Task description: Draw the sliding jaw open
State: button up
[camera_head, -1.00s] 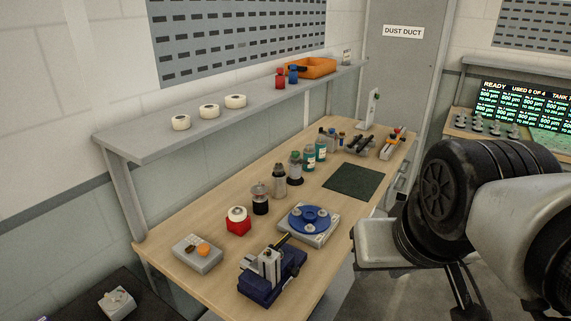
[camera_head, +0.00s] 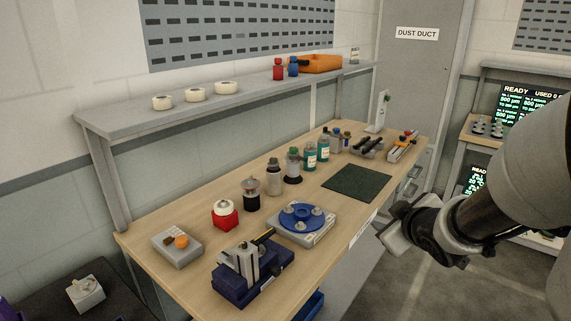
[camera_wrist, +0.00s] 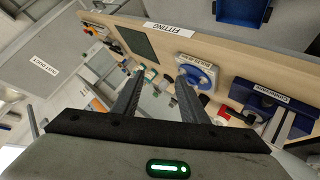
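A blue vise (camera_head: 252,274) with pale metal jaws (camera_head: 240,262) stands at the near end of the wooden workbench. A dark bar with a yellow part (camera_head: 262,238) shows at its back. Whether the jaws touch cannot be told. The vise also shows at the right of the wrist view (camera_wrist: 258,97), with a label on it. My gripper (camera_head: 392,238) is off the bench's front edge, to the right of the vise and well apart from it. In the wrist view its two fingers (camera_wrist: 158,82) are spread, with nothing between them.
A blue rotary plate on a pale base (camera_head: 306,222) stands just behind the vise. Bottles (camera_head: 293,166) line the bench's back, below a shelf (camera_head: 160,122). A dark green mat (camera_head: 357,183) lies clear.

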jog(key=a+f+n+y+b, duration=0.2)
jog(key=f, duration=0.4)
jog(key=a+f+n+y+b, duration=0.1)
jog(key=a+f+n+y, duration=0.15)
jog(key=f, duration=0.35)
jog(key=n+y+b, duration=0.2)
jog(key=y+b, duration=0.3)
jog(key=y, duration=0.5)
send_near(279, 274)
jog(key=x, duration=0.8)
jog(key=shift+w+a+r, duration=0.1)
jog(key=shift+a+r, duration=0.1)
jog(key=shift+a, duration=0.1)
grip_shut()
